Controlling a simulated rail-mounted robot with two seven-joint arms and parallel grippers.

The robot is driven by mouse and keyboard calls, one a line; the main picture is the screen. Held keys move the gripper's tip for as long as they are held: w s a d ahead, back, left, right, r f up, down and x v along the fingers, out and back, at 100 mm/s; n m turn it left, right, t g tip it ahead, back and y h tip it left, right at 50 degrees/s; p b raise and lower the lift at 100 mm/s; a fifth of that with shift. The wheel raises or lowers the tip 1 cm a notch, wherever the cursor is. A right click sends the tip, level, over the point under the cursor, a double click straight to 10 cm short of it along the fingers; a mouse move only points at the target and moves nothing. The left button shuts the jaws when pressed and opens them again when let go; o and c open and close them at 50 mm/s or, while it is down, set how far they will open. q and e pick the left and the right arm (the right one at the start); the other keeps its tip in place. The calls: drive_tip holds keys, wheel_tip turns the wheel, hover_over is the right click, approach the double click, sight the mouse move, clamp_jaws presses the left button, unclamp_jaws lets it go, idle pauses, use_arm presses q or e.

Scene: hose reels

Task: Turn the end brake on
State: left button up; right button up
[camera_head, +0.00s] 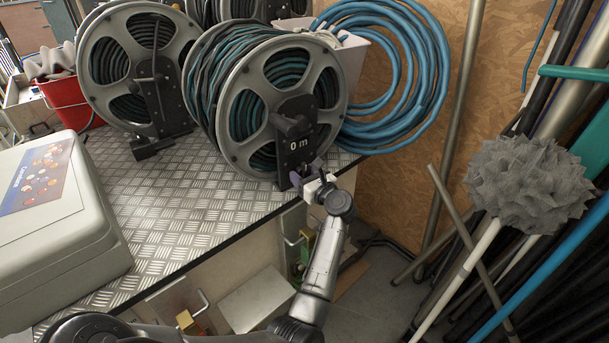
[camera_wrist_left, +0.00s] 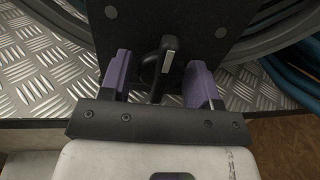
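The nearer hose reel (camera_head: 265,100) stands at the table edge, with dark green hose wound on it and a black plate marked "0 m" (camera_head: 300,145). In the left wrist view, a small black lever (camera_wrist_left: 160,66) with a pale mark sticks out low on the reel's black plate (camera_wrist_left: 165,20). I take it for the brake. My left gripper (camera_head: 312,178) is at the foot of the plate. Its purple fingers are apart on either side of the lever, with gaps visible, so it is open. In the head view the gripper hides the lever. My right gripper is not in view.
A second reel (camera_head: 135,65) stands left of the nearer one on the metal tread table (camera_head: 185,205). A pale case (camera_head: 60,225) sits at the left. Blue hose coils (camera_head: 425,75) hang behind. Poles and a grey duster (camera_head: 528,183) stand at the right.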

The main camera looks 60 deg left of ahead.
use_arm(q)
drive_tip(key=c, duration=0.6)
drive_tip(key=shift+r+m+p, duration=0.15)
drive_tip(key=shift+m+p, duration=0.15)
drive_tip(key=shift+p, duration=0.25)
drive_tip(key=shift+c, duration=0.2)
drive_tip(key=m+p, duration=0.3)
drive_tip(key=p, duration=0.1)
drive_tip(key=m+p, duration=0.4)
drive_tip(key=p, duration=0.1)
drive_tip(key=m+p, duration=0.4)
drive_tip(key=shift+s+r, duration=0.15)
drive_tip(key=shift+r, duration=0.1)
drive_tip(key=m+p, duration=0.3)
drive_tip(key=shift+f+m+p, duration=0.1)
drive_tip(key=shift+m+p, duration=0.65)
drive_tip(key=shift+m, duration=0.85)
drive_tip(key=shift+p, duration=0.3)
drive_tip(key=o, duration=0.8)
drive_tip(key=shift+f, duration=0.1)
